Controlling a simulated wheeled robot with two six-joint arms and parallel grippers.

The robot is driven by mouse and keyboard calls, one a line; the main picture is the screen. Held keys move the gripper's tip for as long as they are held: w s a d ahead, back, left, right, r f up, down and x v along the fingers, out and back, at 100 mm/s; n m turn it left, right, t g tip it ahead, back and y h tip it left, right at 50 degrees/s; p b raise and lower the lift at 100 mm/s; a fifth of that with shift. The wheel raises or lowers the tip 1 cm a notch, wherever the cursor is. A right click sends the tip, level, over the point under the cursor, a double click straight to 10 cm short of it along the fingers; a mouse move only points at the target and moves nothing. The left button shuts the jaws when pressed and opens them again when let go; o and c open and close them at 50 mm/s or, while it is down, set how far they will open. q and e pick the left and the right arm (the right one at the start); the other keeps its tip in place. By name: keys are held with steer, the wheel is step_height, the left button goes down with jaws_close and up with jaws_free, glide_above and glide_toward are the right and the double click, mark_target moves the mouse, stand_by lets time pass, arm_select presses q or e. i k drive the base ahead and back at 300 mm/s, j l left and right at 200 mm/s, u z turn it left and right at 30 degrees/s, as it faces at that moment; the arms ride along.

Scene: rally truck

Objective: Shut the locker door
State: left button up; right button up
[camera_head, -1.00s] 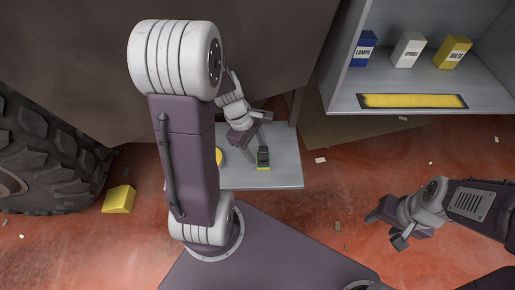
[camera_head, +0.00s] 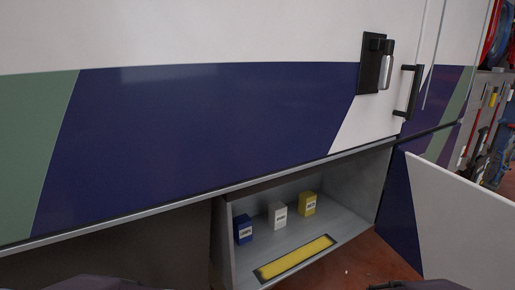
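The locker (camera_head: 237,250) is an open grey compartment low in the truck's side. Its door (camera_head: 462,222), white with a dark blue part, stands swung open at the right, apart from the opening. The door's right and lower parts run out of the picture. Inside the locker stand a blue box (camera_head: 243,230), a white box (camera_head: 278,215) and a yellow box (camera_head: 308,204), behind a yellow strip (camera_head: 295,258) at the front edge. Neither of my grippers is in view; only dark bits of my own body show at the bottom edge.
The truck's blue, white and green side panel (camera_head: 210,115) overhangs the locker. A black latch (camera_head: 374,62) and a handle (camera_head: 406,92) stick out above it. Red floor (camera_head: 375,265) shows between locker and door. Racks with equipment (camera_head: 487,120) stand at far right.

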mark_target(445, 224)
steer(key=z, duration=1.7)
steer(key=i+l, duration=0.2)
steer(key=l, duration=0.15)
steer(key=i+l+u, duration=0.15)
steer(key=l, duration=0.2)
steer(key=i+l, duration=0.25)
steer(key=i+l+u, duration=0.15)
steer(key=l, duration=0.3)
steer(key=i, duration=0.05)
